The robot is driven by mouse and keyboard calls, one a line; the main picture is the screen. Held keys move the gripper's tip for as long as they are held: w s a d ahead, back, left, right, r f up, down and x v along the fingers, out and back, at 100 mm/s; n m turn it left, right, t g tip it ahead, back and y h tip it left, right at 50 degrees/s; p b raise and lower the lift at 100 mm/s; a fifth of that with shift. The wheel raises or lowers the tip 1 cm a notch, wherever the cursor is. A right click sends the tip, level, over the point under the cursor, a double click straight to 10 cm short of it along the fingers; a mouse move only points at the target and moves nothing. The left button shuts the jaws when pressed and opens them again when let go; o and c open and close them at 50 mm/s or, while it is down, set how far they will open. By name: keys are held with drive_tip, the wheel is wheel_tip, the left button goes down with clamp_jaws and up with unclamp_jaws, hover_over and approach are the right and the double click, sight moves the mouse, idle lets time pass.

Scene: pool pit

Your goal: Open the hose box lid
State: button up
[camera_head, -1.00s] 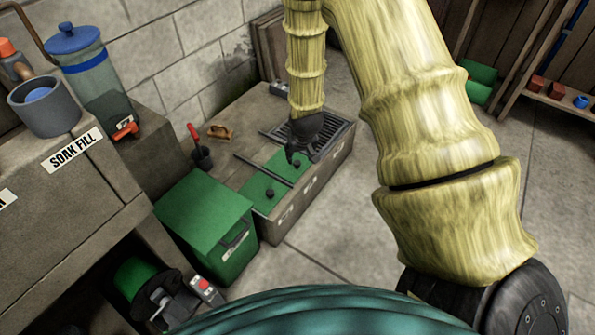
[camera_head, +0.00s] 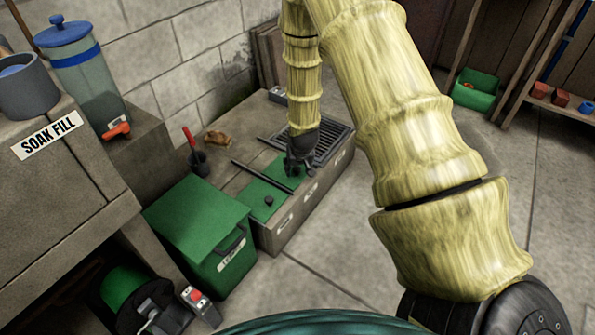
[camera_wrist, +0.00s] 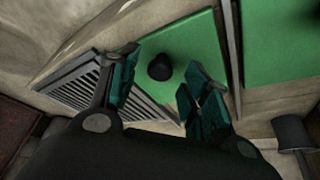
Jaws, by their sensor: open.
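In the wrist view my open fingers (camera_wrist: 160,90) stand apart on either side of that black knob (camera_wrist: 160,66), with nothing held. I cannot tell their height over the lid (camera_wrist: 195,45). Both lids look flat and closed. The chest's front labels are too small to read, so which lid is the hose box's is unclear.
A metal grate (camera_head: 333,142) lies beyond the farther lid, and a dark bar (camera_head: 262,176) runs between the lids. A red-handled tool (camera_head: 192,145) stands in a dark cup behind. A green lidded bin (camera_head: 205,235) stands close at left.

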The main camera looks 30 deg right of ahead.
drive_tip(key=shift+w+f, duration=0.2)
drive_tip(key=shift+f, duration=0.2)
